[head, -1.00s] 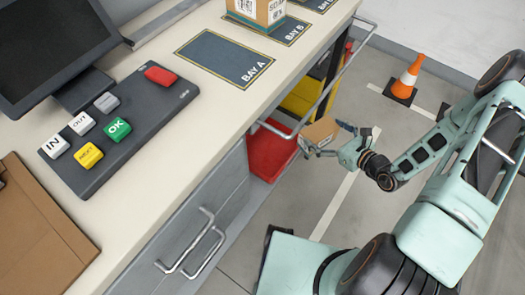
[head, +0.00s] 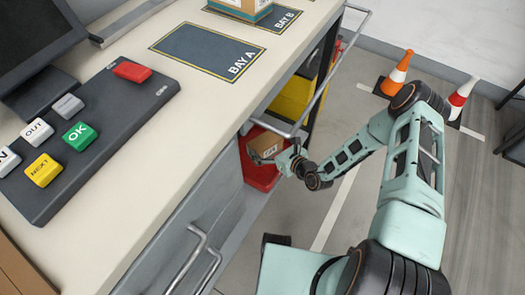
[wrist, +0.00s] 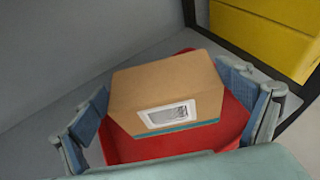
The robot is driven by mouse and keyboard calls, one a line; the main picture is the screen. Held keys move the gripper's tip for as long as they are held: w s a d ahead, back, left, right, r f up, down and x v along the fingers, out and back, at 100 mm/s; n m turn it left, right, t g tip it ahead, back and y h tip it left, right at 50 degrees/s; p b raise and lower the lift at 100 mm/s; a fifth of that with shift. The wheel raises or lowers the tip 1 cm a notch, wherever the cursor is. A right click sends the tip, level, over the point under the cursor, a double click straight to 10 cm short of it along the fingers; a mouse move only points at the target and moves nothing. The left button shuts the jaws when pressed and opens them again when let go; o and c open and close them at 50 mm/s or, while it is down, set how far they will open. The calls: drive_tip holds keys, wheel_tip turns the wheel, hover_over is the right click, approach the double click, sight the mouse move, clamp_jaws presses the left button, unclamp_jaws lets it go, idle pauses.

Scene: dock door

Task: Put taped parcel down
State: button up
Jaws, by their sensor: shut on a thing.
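The taped parcel (head: 267,147) is a small brown box with a white label. In the wrist view the parcel (wrist: 165,88) shows its label and a teal strip along its lower edge. My gripper (head: 280,154) is shut on the parcel beside the bench front. In the wrist view the two blue-padded fingers of my gripper (wrist: 167,95) flank it on its left and right. A red bin (head: 258,179) lies behind and below the parcel, and its red floor or wall (wrist: 232,122) shows around the box. I cannot tell whether the parcel touches the bin.
A yellow bin (head: 290,98) stands under the bench beyond the red one. A metal rail (head: 335,70) runs along the bench edge above. The benchtop has an empty BAY A mat (head: 205,50), a box (head: 243,5) on BAY B, and a button panel (head: 100,130). Cones (head: 396,72) stand behind.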

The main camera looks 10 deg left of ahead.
drive_tip(key=shift+w+a+f, duration=0.25)
drive_tip(key=shift+a+f, duration=0.5)
drive_tip(key=shift+f, duration=0.1)
drive_tip(key=shift+w+a+f+b, duration=0.15)
drive_tip(key=shift+f+b, duration=0.3)
drive_tip(key=shift+f, duration=0.45)
drive_tip(key=shift+s+a+f+b, duration=0.15)
drive_tip(key=shift+f+b, duration=0.25)
drive_tip(key=shift+f, duration=0.5)
drive_tip(key=shift+w, duration=0.1)
drive_tip(key=shift+f, duration=0.2)
drive_tip(key=o, duration=1.2)
drive_tip(key=shift+c, duration=0.2)
drive_tip(key=shift+d+r, duration=0.15)
drive_tip(key=shift+r, duration=0.15)
drive_tip(key=p+v, duration=0.3)
drive_tip(key=v, duration=0.8)
drive_tip(key=shift+s+d, duration=0.3)
drive_tip(key=shift+s, duration=0.05)
